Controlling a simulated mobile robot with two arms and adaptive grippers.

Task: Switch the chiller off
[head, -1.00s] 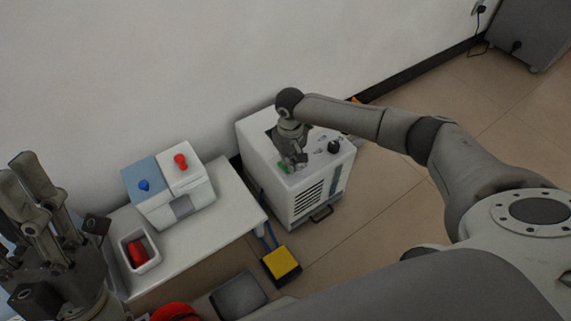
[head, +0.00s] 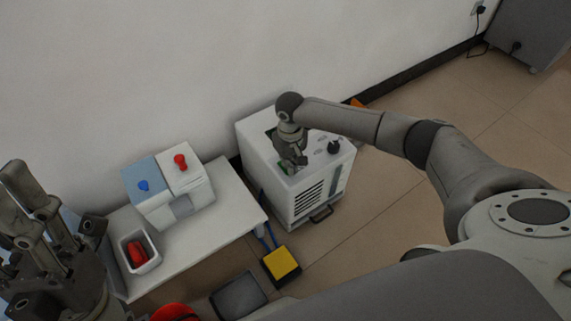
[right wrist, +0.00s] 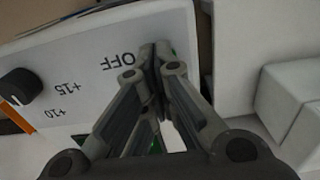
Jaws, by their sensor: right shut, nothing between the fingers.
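The chiller (head: 318,186) is a white box on the floor against the wall, with a vent and a dark handle on its front. Its top carries a black knob (head: 333,147), also in the right wrist view (right wrist: 20,86). My right gripper (head: 298,167) points down at the top's near left part, shut and empty. In the right wrist view its fingertips (right wrist: 163,58) are beside the OFF label (right wrist: 121,62).
A white table (head: 232,205) left of the chiller holds a blue-and-white box (head: 178,195) with blue and red knobs, and a white tray (head: 124,240) with a red item. A yellow pedal (head: 281,264) lies on the floor. Free floor lies right of the chiller.

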